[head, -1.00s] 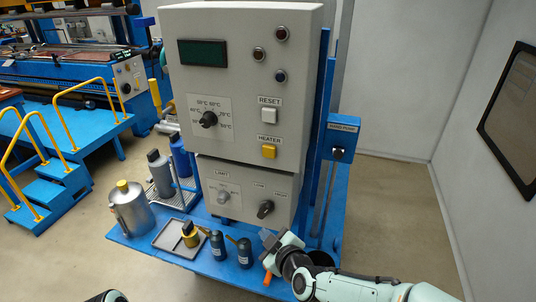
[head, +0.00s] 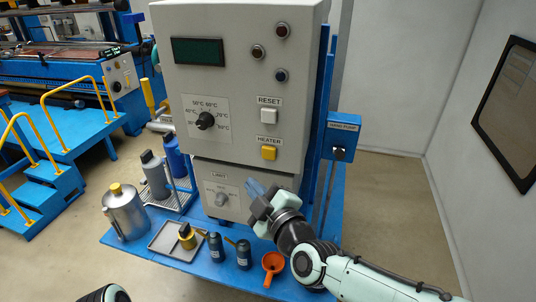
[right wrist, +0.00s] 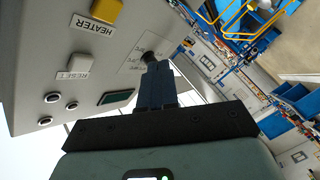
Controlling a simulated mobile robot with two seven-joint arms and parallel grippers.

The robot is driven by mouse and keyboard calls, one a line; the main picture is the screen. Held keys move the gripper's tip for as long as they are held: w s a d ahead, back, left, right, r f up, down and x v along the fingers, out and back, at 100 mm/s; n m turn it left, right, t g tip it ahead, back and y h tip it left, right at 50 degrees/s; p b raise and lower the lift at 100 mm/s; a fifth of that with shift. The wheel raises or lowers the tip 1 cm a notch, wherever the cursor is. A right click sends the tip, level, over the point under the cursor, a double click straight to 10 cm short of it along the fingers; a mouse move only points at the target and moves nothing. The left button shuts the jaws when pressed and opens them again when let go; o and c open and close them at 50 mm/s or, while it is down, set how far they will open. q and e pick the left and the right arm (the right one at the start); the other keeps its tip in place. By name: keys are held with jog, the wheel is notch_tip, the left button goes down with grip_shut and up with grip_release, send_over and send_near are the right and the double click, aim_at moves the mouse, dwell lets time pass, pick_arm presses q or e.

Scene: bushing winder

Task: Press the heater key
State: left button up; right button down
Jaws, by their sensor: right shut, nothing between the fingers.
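The heater key (head: 268,153) is a yellow square button on the grey control cabinet (head: 240,100), under a HEATER label. It also shows in the right wrist view (right wrist: 106,10) at the top left, beside its label. My right gripper (head: 254,187) is in front of the lower panel of the cabinet, below and slightly left of the heater key and apart from it. Its blue fingers are shut with nothing between them; they also show in the right wrist view (right wrist: 156,85).
The white RESET button (head: 268,116) sits above the heater key. A temperature knob (head: 205,121) is to the left. Below are a tray (head: 167,250), small dark bottles (head: 216,247), an orange funnel (head: 273,264) and a metal can (head: 125,213) on the blue bench.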

aim_at(268, 153)
pick_arm(q)
jog(key=s+f+b, duration=0.3)
jog(key=f+b, duration=0.2)
jog(key=f, duration=0.2)
jog(key=shift+s+b, duration=0.3)
jog(key=shift+b, duration=0.1)
pick_arm(e)
jog(key=w+d, duration=0.1)
jog(key=w, duration=0.4)
jog(key=w+d, duration=0.1)
jog(key=w, duration=0.2)
jog(key=shift+w+d+f, duration=0.1)
jog(key=shift+d, duration=0.25)
pick_arm(q)
jog(key=shift+f, duration=0.1)
pick_arm(e)
jog(key=shift+w, duration=0.1)
dwell(0.5)
pick_arm(q)
jog(key=shift+s+f+g+b, duration=0.1)
jog(key=shift+f+g+b, duration=0.15)
jog(key=shift+g+b, duration=0.1)
pick_arm(e)
jog(key=shift+w+d, duration=0.15)
jog(key=shift+w, duration=0.1)
